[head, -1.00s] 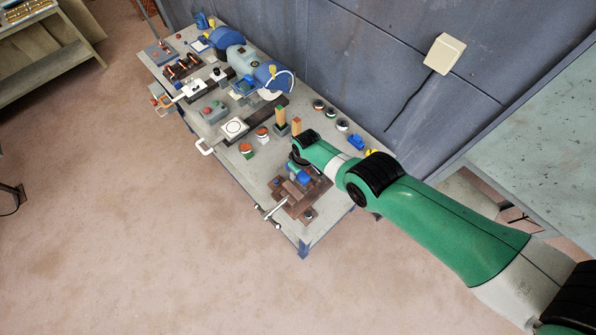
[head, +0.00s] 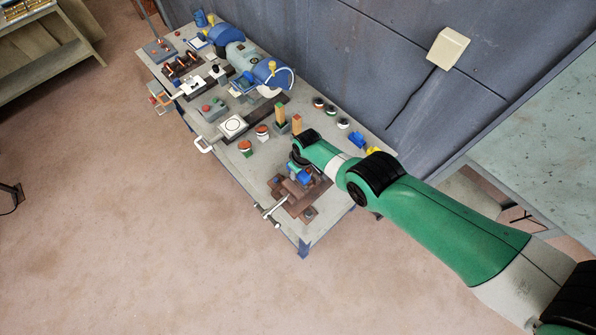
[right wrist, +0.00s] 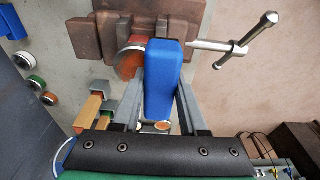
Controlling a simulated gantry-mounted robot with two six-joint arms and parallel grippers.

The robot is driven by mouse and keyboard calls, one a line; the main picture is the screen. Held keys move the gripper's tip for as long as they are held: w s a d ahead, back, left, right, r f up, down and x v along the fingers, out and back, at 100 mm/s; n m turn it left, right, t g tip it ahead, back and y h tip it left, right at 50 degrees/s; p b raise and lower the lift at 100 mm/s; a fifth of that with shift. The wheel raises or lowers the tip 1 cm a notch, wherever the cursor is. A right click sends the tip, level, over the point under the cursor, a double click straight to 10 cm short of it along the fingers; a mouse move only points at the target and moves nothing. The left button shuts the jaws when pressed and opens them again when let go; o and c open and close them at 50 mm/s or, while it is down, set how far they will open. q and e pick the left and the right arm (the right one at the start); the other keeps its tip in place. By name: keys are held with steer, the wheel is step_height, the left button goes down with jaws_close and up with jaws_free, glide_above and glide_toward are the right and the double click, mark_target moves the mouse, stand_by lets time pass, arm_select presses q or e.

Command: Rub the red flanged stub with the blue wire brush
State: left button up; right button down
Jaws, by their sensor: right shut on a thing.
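My right gripper (right wrist: 158,108) is shut on the blue wire brush (right wrist: 163,82), which lies lengthwise between its fingers and points at the vise. The brush also shows as a small blue patch in the head view (head: 304,177), below the end of my right arm. The red flanged stub (right wrist: 128,63) shows as an orange-red round flange at the brown vise (right wrist: 105,36), just left of the brush's far end. Part of the stub is hidden by the brush, and I cannot tell whether the bristles touch it. My left gripper is not in view.
The vise handle (right wrist: 232,46) sticks out over the bench's front edge. Wooden blocks (head: 281,117) and several round tins (head: 262,131) stand near the vise. A bench grinder (head: 243,59) is farther along the bench (head: 231,160). A wall runs behind the bench.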

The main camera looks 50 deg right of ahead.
steer(key=shift+s+d+r+b, duration=0.1)
steer(key=shift+d+b, duration=0.25)
steer(key=shift+d, duration=1.2)
steer(key=shift+d+f+b, duration=0.15)
steer(key=shift+d+b, duration=0.3)
steer(key=shift+d, duration=0.25)
steer(key=shift+d+f+b, duration=0.1)
steer(key=shift+d+b, duration=0.35)
steer(key=shift+d, duration=0.25)
steer(key=shift+s+d, duration=0.1)
steer(key=shift+d, duration=0.1)
steer(key=shift+r, duration=0.3)
steer(key=shift+f, duration=0.1)
steer(key=shift+a+p, duration=0.7)
steer(key=shift+a, duration=0.6)
steer(key=shift+a+f, duration=0.15)
steer(key=shift+a, duration=0.2)
